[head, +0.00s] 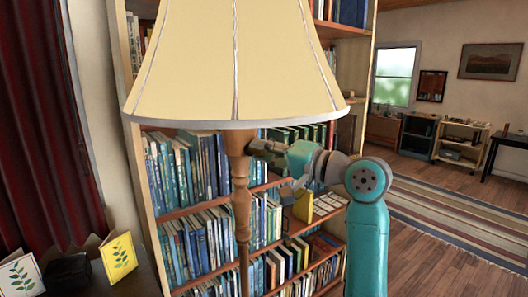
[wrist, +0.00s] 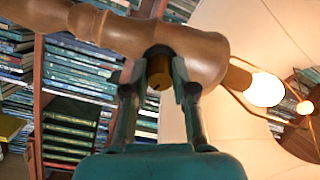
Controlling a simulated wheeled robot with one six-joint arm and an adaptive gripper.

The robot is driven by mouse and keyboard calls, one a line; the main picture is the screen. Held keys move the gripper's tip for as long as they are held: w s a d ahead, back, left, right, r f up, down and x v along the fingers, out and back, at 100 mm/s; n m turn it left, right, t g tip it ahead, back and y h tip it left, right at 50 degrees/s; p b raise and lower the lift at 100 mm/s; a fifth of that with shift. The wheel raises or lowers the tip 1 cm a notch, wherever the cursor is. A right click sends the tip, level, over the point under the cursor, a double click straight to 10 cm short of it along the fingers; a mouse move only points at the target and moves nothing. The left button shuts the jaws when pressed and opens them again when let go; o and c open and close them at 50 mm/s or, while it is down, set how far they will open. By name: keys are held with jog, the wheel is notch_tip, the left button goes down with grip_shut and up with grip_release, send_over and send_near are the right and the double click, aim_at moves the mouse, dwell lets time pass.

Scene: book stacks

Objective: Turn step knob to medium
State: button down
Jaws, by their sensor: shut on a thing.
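A floor lamp stands close in the head view, with a cream shade (head: 200,75) and a turned wooden stem (head: 241,195). In the wrist view the stem (wrist: 205,55) runs across the top, and a glowing bulb (wrist: 266,89) shows under the shade. The brass step knob (wrist: 158,74) sticks out of a dark hole in the stem. My gripper (wrist: 161,84) is shut on the knob, one finger on each side. In the head view my gripper (head: 264,148) meets the stem just below the shade; the knob is hidden there. The knob's setting cannot be read.
A tall bookcase (head: 155,215) full of books stands right behind the lamp. A side table at lower left holds a yellow card (head: 119,256) and a dark object (head: 68,270). Open floor with a striped rug (head: 440,215) lies to the right.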

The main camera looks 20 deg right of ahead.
jog(key=shift+m+h, duration=0.3)
jog(key=shift+m, duration=7.4)
jog(key=c, duration=0.9)
grip_release()
jog(key=shift+c, duration=0.2)
jog(key=v, duration=1.2)
